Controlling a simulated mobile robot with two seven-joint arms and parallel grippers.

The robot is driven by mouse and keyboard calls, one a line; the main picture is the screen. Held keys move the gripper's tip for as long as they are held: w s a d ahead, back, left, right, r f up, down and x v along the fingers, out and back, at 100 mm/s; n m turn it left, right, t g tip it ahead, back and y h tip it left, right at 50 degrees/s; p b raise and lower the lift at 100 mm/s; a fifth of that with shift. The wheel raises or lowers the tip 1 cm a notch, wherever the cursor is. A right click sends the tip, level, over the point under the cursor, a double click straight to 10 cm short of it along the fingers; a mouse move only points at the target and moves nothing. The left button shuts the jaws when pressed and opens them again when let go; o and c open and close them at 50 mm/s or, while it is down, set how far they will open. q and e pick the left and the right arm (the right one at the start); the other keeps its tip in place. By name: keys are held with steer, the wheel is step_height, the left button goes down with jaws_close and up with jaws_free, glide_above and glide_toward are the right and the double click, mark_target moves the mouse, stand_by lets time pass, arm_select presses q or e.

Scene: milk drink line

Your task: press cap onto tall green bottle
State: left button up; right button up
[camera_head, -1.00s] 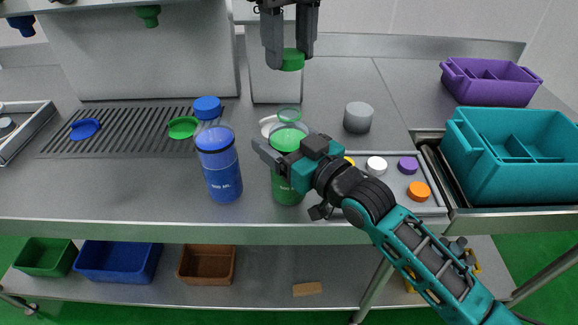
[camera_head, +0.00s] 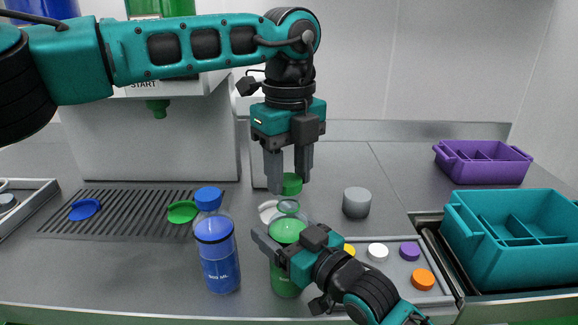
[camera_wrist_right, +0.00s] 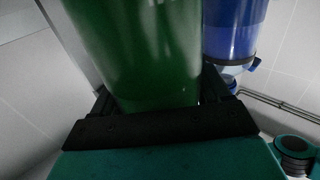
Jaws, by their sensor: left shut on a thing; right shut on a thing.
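The tall green bottle (camera_head: 287,230) stands upright on the steel counter in the head view, with its neck uncapped. My right gripper (camera_head: 281,250) is shut on the bottle's body from the right; the green body (camera_wrist_right: 140,50) fills the middle of the right wrist view between the fingers. My left gripper (camera_head: 288,180) points down above the bottle and is shut on a green cap (camera_head: 291,184). The cap is just above the bottle's mouth; I cannot tell the exact gap.
A blue-capped bottle (camera_head: 216,245) stands close on the left, and also shows in the right wrist view (camera_wrist_right: 232,30). A grey cylinder (camera_head: 356,202) stands behind right. Several loose caps, including an orange one (camera_head: 422,279), lie on a tray at right. A teal crate (camera_head: 510,265) stands further right.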

arm_select(q)
steer(key=shift+f, duration=0.9)
steer(key=shift+f, duration=0.6)
steer(key=o, duration=1.1)
step_height(320, 180, up, 12)
